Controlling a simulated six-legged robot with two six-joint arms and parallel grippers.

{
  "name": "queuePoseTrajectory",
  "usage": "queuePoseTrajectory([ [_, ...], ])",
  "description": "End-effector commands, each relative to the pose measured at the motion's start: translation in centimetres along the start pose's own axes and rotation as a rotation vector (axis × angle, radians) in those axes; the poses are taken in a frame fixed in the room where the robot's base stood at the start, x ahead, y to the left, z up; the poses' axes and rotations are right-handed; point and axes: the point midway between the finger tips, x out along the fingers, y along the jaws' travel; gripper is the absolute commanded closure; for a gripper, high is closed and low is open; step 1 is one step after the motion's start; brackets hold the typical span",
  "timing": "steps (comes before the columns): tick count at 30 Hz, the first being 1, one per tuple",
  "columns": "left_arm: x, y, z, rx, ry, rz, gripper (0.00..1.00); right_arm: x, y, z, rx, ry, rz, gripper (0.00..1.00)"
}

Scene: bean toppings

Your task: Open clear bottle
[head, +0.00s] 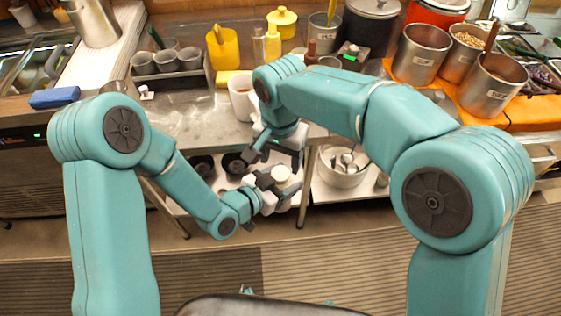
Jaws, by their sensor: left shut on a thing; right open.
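My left gripper (272,183) is in the middle of the view, in front of the counter, and is shut on a small item with a round white top (281,173). This looks like the clear bottle with its cap; its body is mostly hidden by the fingers. My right gripper (280,152) reaches in from above and is open. Its fingers point down and to the left, just above the white top in the picture. They look apart from it, though the exact gap is hard to tell.
A white mug (241,103) stands on the steel counter (190,110) behind my grippers. A yellow container (222,48) and steel pots (420,55) stand farther back. The floor in front is clear.

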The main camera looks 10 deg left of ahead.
Motion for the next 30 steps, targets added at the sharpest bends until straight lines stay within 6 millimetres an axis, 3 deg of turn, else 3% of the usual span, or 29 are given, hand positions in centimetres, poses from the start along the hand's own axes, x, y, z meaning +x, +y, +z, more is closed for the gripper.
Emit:
queuePoseTrajectory([
  [6, 0.0, 0.0, 0.0, 0.0, 0.001, -0.001, 1.0, -2.8, -0.1, 0.0, 0.223, 0.003, -0.003, 0.34],
  [9, 0.0, 0.0, 0.0, 0.0, 0.001, -0.001, 1.0, -3.0, 0.0, 0.0, 0.279, 0.001, 0.0, 0.34],
  [21, 0.0, 0.0, 0.0, 0.0, 0.001, -0.001, 1.0, 3.1, 0.1, 0.0, 0.282, -0.001, 0.003, 0.34],
  [30, 0.0, 0.0, 0.0, 0.0, 0.001, -0.001, 1.0, 4.7, 0.0, 0.0, 0.283, 0.0, 0.0, 0.34],
])
